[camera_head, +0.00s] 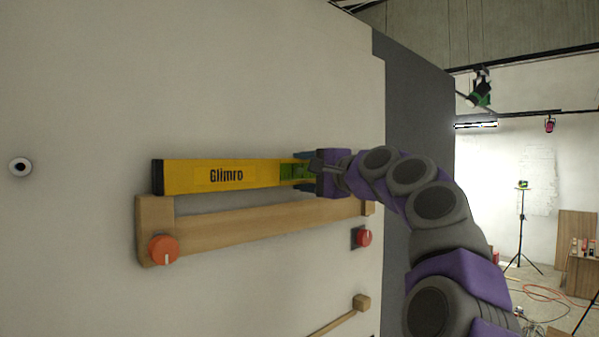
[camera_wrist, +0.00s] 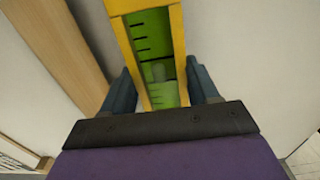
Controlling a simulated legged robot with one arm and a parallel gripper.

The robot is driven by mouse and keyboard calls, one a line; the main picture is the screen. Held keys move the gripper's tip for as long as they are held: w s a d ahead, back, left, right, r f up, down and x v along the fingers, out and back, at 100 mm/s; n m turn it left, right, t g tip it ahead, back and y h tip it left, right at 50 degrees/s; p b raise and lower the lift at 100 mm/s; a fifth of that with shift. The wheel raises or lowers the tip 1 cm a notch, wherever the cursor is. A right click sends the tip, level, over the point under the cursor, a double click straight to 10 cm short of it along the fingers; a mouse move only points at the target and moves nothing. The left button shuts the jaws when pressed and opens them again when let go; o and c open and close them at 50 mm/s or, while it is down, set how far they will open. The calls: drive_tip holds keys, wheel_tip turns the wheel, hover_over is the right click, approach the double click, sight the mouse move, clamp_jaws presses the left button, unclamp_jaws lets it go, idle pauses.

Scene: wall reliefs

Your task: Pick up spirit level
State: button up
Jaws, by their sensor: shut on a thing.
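In the wrist view, the spirit level's green vial (camera_wrist: 155,58) with black marks stands between the two blue-grey fingers of my gripper (camera_wrist: 160,90). The fingers are shut on it. The level's right end is hidden by my gripper and arm.
The wooden rail (camera_head: 250,227) runs below the level. An orange-red knob (camera_head: 163,250) sits at its left end and a red knob (camera_head: 363,237) below its right end. A thin wooden bar (camera_head: 335,322) is lower down. A round fixture (camera_head: 20,167) is at far left.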

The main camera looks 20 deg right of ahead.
drive_tip(key=shift+f, duration=0.15)
drive_tip(key=c, duration=0.3)
drive_tip(key=shift+c, duration=0.2)
drive_tip(key=shift+w+r+p, duration=0.15)
drive_tip(key=shift+r+p, duration=0.35)
drive_tip(key=shift+p, duration=0.15)
drive_tip(key=shift+r, duration=0.25)
drive_tip(key=shift+v, duration=1.35)
drive_tip(key=shift+s+d+f, duration=0.1)
drive_tip(key=shift+s+d, duration=0.15)
drive_tip(key=shift+s, duration=0.4)
drive_tip(key=b, duration=0.1)
approach(303, 166)
drive_tip(key=shift+v, duration=2.85)
